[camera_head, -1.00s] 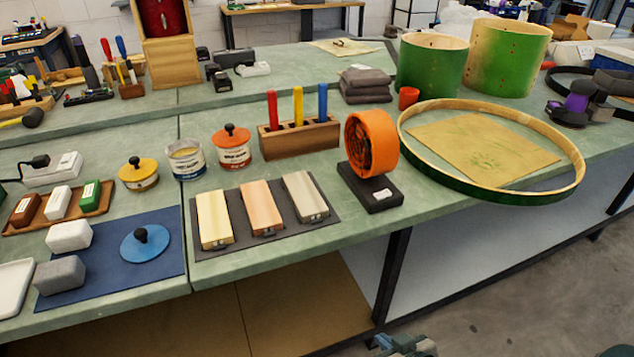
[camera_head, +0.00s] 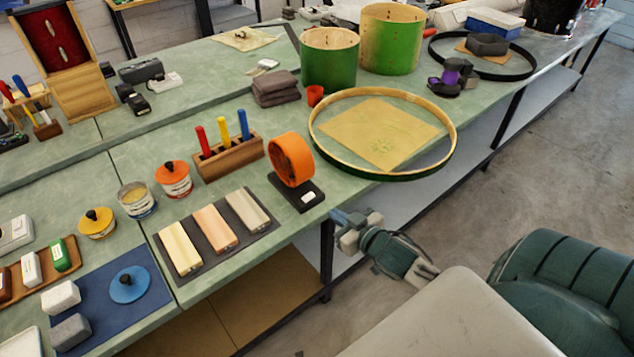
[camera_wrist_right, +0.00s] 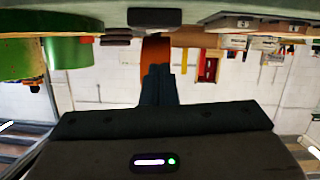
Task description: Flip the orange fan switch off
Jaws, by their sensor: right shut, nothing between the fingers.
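The orange fan (camera_head: 291,160) stands upright on its black base (camera_head: 290,190) near the front edge of the bench. A small white switch (camera_head: 308,197) sits on the base's front part; its on or off position is too small to tell. My right gripper (camera_head: 337,214) is shut and empty, just in front of the bench edge, to the lower right of the base and apart from it. In the right wrist view its closed fingers (camera_wrist_right: 158,84) point at the orange fan (camera_wrist_right: 155,47), which they partly cover; the switch cannot be made out there. My left gripper is not in view.
A large drum hoop (camera_head: 447,160) lies right of the fan. Left of it are a dark mat (camera_head: 175,268) with several wooden blocks and a wooden holder (camera_head: 230,160) with colored-handled tools. A small red cup (camera_head: 315,95) stands behind.

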